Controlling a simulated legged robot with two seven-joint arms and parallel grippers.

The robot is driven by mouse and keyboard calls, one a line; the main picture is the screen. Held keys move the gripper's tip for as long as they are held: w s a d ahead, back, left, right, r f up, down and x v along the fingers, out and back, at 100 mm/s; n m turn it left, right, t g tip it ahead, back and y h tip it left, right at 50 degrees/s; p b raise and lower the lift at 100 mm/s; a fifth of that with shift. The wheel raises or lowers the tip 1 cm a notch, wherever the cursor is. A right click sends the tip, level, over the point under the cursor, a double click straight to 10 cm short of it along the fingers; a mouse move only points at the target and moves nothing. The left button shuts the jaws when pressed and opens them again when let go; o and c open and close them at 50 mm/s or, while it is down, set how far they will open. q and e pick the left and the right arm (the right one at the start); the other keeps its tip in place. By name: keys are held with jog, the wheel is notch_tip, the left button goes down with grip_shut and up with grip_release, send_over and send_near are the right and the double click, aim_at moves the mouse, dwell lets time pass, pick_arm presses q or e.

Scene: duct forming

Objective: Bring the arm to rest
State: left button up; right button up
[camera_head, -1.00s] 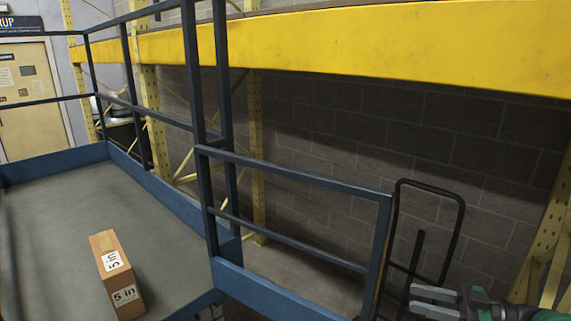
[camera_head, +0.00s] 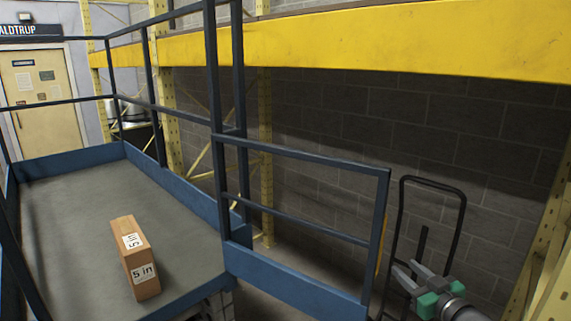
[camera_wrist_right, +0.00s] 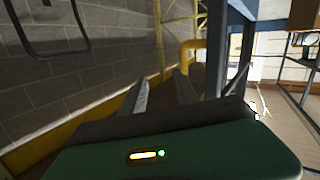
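My right gripper (camera_head: 407,275) shows at the lower right of the head view, in front of the black hand truck frame and outside the lift's blue railing. Its two grey fingers are apart with nothing between them. In the right wrist view the fingers (camera_wrist_right: 162,92) also stand apart and empty, with the dark wall and yellow racking beyond. My left gripper is in neither view.
A blue railing (camera_head: 305,158) bounds the platform. A yellow rack beam (camera_head: 400,40) runs behind. A black hand truck (camera_head: 462,205) stands by the wall.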

jog(key=s+a+f+m+g+h+b, duration=0.2)
jog(key=s+f+m+g+h, duration=0.4)
jog(key=f, duration=0.6)
jog(key=s+a+f+g, duration=0.2)
jog(key=s+a+f, duration=0.1)
jog(key=s, duration=0.5)
jog(key=s+a+f+n+g+y+b, duration=0.1)
jog(key=s+a+f+g, duration=0.2)
jog(key=s+f, duration=0.3)
jog(key=s+a+f+g+b, duration=0.1)
jog(key=s+a+f+g, duration=0.1)
jog(key=s, duration=0.8)
notch_tip(320, 180, down, 3)
jog(key=shift+s+a+r+y, duration=0.1)
jog(key=shift+s+a+y, duration=0.3)
jog(key=shift+a, duration=0.1)
jog(key=shift+w, duration=0.2)
jog(key=shift+s+a, duration=0.1)
